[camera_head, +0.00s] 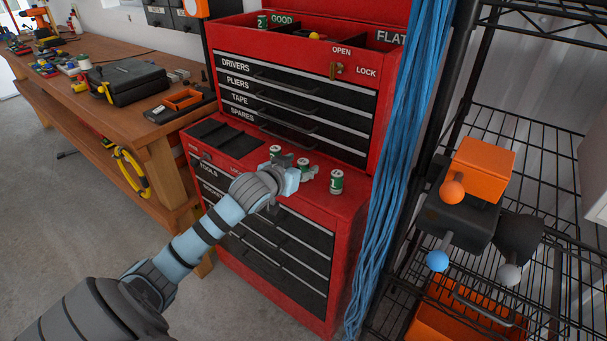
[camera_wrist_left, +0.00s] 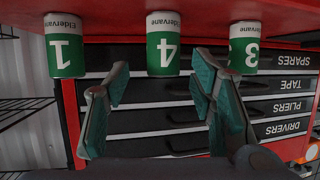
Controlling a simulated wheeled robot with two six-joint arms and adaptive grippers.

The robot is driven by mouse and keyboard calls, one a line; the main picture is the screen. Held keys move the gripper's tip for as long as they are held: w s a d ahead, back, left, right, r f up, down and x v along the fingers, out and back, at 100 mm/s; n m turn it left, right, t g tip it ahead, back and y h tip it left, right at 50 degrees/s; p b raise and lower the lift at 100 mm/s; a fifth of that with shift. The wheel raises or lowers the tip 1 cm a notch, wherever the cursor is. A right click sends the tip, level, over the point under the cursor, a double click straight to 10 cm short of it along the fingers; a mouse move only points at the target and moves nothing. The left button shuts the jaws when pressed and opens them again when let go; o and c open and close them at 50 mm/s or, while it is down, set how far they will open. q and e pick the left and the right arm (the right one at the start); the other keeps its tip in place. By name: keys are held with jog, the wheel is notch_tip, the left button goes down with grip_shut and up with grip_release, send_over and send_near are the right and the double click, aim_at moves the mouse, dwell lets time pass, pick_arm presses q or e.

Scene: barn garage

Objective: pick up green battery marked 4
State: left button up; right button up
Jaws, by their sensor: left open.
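The green and white battery marked 4 (camera_wrist_left: 162,50) stands in the middle of the upside-down left wrist view. In the head view the same battery (camera_head: 303,162) stands on the red cabinet's lower top, partly hidden by my gripper. My left gripper (camera_wrist_left: 162,72) is open, with a finger to either side of battery 4 in the picture and no visible contact. It also shows in the head view (camera_head: 296,172). Battery 1 (camera_wrist_left: 65,52) and battery 3 (camera_wrist_left: 244,48) stand on either side of it. My right gripper is not in view.
Battery 1 (camera_head: 336,182) is nearest the cabinet's right side. The red tool cabinet (camera_head: 345,205) has drawers behind the batteries. Blue cables (camera_head: 400,160) and a wire rack (camera_head: 540,150) are right; a wooden workbench (camera_head: 110,52) is left.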

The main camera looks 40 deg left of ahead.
aim_at(302, 163)
pick_arm(q)
jog(key=x, duration=0.3)
jog(key=shift+w+a+r, duration=0.15)
jog(key=shift+w+a, duration=0.05)
jog(key=shift+a, duration=0.05)
jog(key=shift+s, duration=0.1)
grip_shut()
jog(key=shift+r, duration=0.15)
